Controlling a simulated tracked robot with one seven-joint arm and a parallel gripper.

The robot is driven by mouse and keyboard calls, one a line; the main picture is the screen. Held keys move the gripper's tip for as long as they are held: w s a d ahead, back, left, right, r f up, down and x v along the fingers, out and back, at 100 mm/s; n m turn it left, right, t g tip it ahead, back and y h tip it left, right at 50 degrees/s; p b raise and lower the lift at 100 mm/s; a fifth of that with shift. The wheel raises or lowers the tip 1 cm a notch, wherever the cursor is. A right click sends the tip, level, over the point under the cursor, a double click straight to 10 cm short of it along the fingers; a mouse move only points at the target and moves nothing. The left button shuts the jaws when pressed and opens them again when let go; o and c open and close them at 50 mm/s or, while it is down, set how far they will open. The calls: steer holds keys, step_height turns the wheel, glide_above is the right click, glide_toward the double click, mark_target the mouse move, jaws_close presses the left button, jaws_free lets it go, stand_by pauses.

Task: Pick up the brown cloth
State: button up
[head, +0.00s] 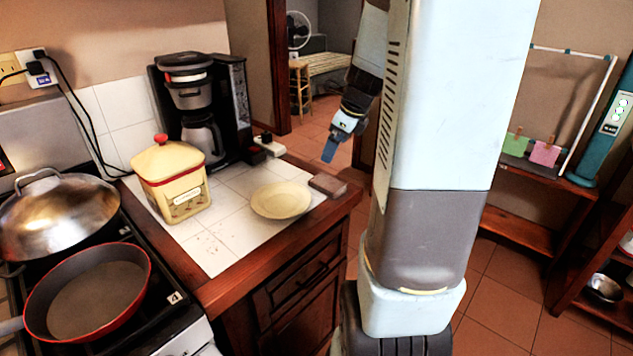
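A small folded brownish item (327,186), which looks like the brown cloth, lies flat on the right corner of the tiled counter, close to the wooden edge. My gripper (330,150) hangs from my arm in the upper middle of the head view, above the folded item in the picture and apart from it. Its blue fingertip points down. Only one finger shows clearly, so its opening cannot be made out. Nothing is seen held in it.
A yellow plate (281,200) lies just left of the folded item. A yellow canister (172,180) and a coffee maker (200,110) stand farther left. A red pan (88,295) and a lidded pot (58,212) sit on the stove. My column blocks the middle right.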

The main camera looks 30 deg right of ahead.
step_height(320, 180, down, 2)
steer(key=d+m, duration=0.3)
glide_above(326, 182)
steer(key=s+d, duration=0.2)
steer(key=shift+m, duration=0.3)
steer(key=f, duration=0.8)
steer(key=shift+s+a+f, duration=0.15)
steer(key=shift+s+a, duration=0.05)
steer(key=shift+a+x, duration=0.15)
steer(key=shift+x, duration=1.2)
steer(key=shift+a+x, duration=0.15)
steer(key=shift+x, duration=1.15)
steer(key=shift+w, duration=0.1)
steer(key=c, duration=1.1)
